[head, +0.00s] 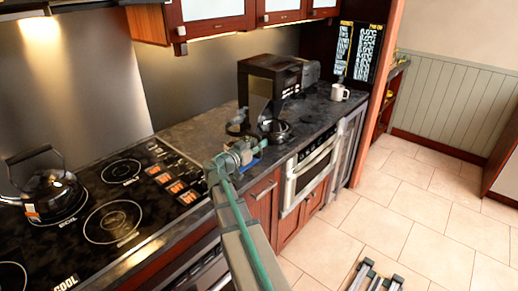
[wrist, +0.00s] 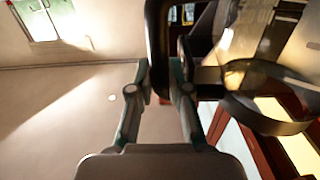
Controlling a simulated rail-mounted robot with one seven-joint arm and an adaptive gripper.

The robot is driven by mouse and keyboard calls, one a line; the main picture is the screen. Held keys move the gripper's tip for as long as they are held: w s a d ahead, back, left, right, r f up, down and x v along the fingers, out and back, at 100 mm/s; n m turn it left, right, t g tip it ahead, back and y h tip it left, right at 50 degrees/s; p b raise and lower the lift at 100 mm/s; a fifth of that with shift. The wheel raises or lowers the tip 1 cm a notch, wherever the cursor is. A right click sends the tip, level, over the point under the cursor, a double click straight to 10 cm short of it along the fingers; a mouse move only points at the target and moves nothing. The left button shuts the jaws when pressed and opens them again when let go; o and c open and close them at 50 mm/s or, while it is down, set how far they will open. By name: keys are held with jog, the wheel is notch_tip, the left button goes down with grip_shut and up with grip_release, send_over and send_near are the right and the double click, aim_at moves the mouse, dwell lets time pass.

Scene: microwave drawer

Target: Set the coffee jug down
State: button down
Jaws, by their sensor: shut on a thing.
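The coffee jug (head: 274,129) shows in the head view as a dark glass pot with a black handle, in front of the coffee machine (head: 268,78). My gripper (head: 238,142) is at its near left side, on the handle side. In the wrist view the fingers of my gripper (wrist: 161,84) are shut on the black handle, and the glass jug with its dark band (wrist: 264,103) is to the right. The jug is close over the dark counter (head: 190,132); I cannot tell whether its base touches it. The fingertips are partly hidden in the head view.
The stove (head: 112,190) with a black kettle (head: 46,190) is at the left. A white mug (head: 339,92) stands on the counter right of the coffee machine. The counter between stove and machine is clear. The counter's front edge runs above the oven (head: 312,168).

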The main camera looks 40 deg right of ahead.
jog(key=shift+f+p, duration=0.4)
jog(key=shift+f, duration=0.3)
jog(key=shift+f+b, duration=0.6)
jog(key=c, duration=1.1)
grip_release()
jog(key=shift+r+p, duration=0.1)
jog(key=shift+p, duration=1.05)
jog(key=s+a+f+b, duration=0.1)
jog(key=a+b, duration=0.3)
jog(key=a, duration=0.4)
jog(key=r, duration=0.5)
jog(key=r+b, duration=0.1)
jog(key=r, duration=0.1)
jog(key=shift+d+r, duration=0.3)
jog(key=shift+r, duration=0.05)
jog(key=shift+o, duration=0.4)
jog(key=shift+s+r, duration=0.1)
jog(key=shift+r, duration=0.3)
